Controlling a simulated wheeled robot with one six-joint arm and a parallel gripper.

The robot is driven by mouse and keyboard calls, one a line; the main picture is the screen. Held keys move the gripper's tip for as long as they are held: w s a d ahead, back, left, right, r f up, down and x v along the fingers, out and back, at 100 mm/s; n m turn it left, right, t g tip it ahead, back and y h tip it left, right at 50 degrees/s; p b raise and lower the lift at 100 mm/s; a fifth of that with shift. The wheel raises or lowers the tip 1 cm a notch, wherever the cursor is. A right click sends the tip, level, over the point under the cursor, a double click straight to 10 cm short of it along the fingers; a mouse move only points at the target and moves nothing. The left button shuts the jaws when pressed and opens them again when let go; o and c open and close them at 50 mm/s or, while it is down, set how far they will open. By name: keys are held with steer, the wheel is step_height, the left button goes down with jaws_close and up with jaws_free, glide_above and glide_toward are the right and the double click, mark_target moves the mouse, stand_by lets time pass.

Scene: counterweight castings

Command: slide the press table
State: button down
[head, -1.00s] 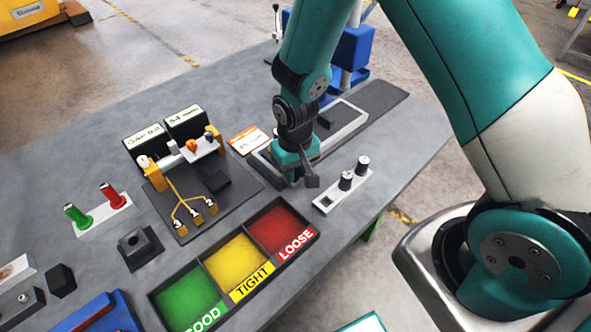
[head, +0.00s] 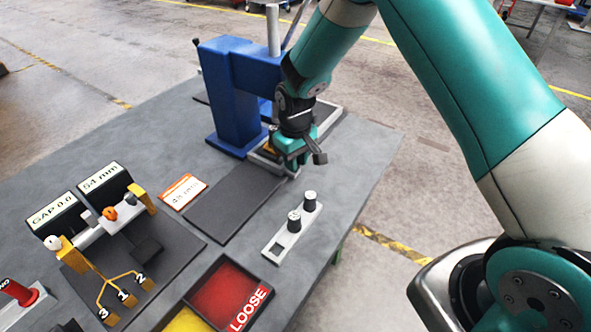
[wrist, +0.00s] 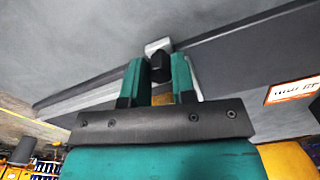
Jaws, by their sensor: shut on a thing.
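The press table (head: 262,163) is a shallow tray with a pale rim on a dark flat track (head: 235,203). It lies at the foot of the blue press (head: 235,105), partly hidden by the press and my arm. My gripper (head: 293,160) is at its near side. In the wrist view, my gripper's two green fingers (wrist: 158,85) are shut on a black knob (wrist: 159,68) beside a small pale block (wrist: 158,46). The table's pale rim (wrist: 85,103) runs left of the fingers there.
An orange-edged card (head: 183,191) lies left of the track. A pale holder with two black pegs (head: 294,222) stands to the right of it. The gap gauge fixture (head: 110,225) and a red LOOSE bin (head: 228,298) are nearer. The near part of the track is bare.

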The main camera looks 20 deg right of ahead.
steer(key=shift+w+d+r, duration=0.1)
steer(key=shift+w+d, duration=0.5)
steer(key=shift+d, duration=0.15)
steer(key=c, duration=0.9)
jaws_free()
steer(key=shift+w+d, duration=0.1)
steer(key=shift+d, duration=0.05)
steer(key=shift+c, duration=0.2)
